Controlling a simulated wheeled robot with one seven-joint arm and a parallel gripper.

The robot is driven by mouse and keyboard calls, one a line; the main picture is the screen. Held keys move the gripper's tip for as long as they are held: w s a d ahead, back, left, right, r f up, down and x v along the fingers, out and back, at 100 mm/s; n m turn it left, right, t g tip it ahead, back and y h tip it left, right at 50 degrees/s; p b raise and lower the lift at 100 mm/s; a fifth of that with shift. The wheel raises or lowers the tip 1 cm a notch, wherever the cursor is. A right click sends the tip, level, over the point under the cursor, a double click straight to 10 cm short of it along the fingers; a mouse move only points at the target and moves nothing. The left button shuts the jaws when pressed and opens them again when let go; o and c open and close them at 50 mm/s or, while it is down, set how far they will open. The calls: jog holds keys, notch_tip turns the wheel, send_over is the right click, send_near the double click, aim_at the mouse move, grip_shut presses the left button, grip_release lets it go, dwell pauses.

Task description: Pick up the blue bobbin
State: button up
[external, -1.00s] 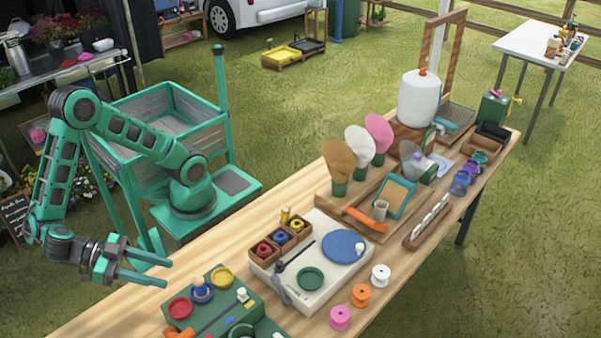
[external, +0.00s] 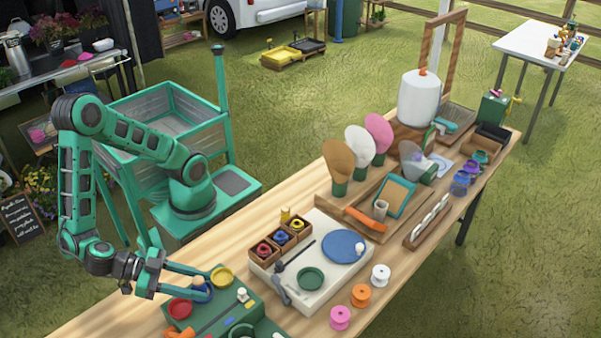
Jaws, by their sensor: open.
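A blue bobbin (external: 204,296) with a paler top stands on the green box (external: 246,316) at the front of the wooden table, between a red round piece (external: 180,308) and a yellow one (external: 221,277). My gripper (external: 208,283) is open, reaching in from the left. Its two fingers lie on either side of the blue bobbin in the picture and partly hide it. I cannot tell whether they touch it or how high they are. Other blue spools show in a small wooden box (external: 291,251) and at the table's right edge (external: 460,188).
A white board (external: 317,301) with a blue disc (external: 343,246) and a green dish (external: 311,279) lies to the right. Pink (external: 340,317), orange (external: 361,295) and white (external: 380,275) spools stand along the near edge. Bare wood shows behind the green box.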

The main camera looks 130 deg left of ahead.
jog(key=shift+w+a+f, duration=0.15)
jog(key=shift+w+a, duration=0.1)
jog(key=shift+a, duration=0.1)
grip_shut()
